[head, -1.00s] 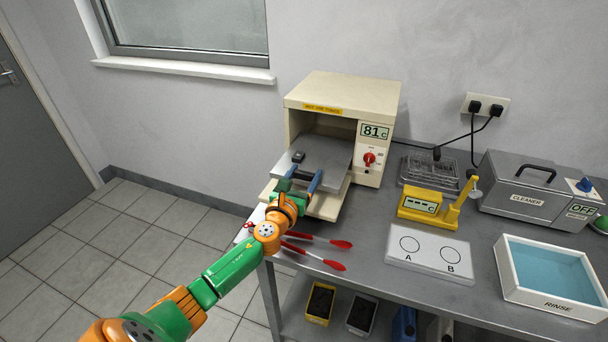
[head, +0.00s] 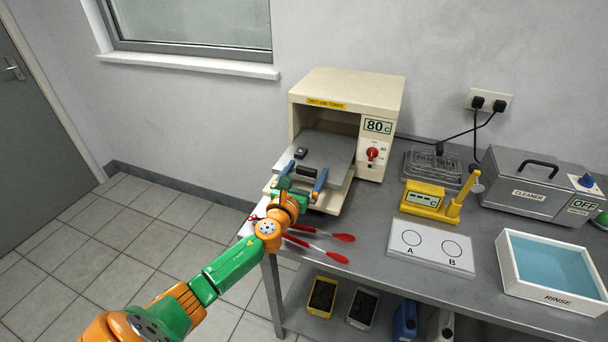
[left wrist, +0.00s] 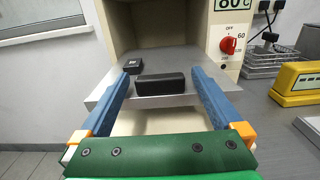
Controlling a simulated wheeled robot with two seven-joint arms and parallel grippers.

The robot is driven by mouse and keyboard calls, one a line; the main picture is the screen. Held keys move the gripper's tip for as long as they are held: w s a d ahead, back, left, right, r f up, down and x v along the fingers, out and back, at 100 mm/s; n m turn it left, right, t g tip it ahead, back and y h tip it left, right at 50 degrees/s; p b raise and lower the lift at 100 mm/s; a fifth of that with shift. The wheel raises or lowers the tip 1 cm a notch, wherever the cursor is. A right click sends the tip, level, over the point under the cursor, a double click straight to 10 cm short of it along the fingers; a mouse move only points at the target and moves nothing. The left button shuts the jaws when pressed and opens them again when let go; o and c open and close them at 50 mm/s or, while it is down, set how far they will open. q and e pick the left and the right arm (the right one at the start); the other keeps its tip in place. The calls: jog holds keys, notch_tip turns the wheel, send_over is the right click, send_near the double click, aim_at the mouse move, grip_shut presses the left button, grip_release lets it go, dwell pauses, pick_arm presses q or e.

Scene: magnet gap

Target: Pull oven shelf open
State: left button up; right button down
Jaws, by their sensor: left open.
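The cream oven (head: 345,85) stands on the bench with its front open. Its grey shelf (head: 328,150) sticks out of the opening toward me; it also shows in the left wrist view (left wrist: 180,62). A black handle (left wrist: 165,89) is at the shelf's front edge; in the head view it (head: 306,171) is partly hidden by my gripper. My left gripper (head: 303,175) is open, its blue fingers on either side of the handle with gaps between. A small black block (head: 301,153) lies on the shelf's left part. My right gripper is not in view.
Red-handled tools (head: 325,245) lie at the bench's front edge below the oven. To the right are a yellow meter (head: 423,200), a white A/B plate (head: 431,246), a wire rack (head: 432,168), a cleaner box (head: 530,190) and a rinse tray (head: 550,296). Floor left of the bench is clear.

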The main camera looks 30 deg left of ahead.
pick_arm(q)
jog(key=v, duration=0.6)
jog(key=shift+s, duration=0.35)
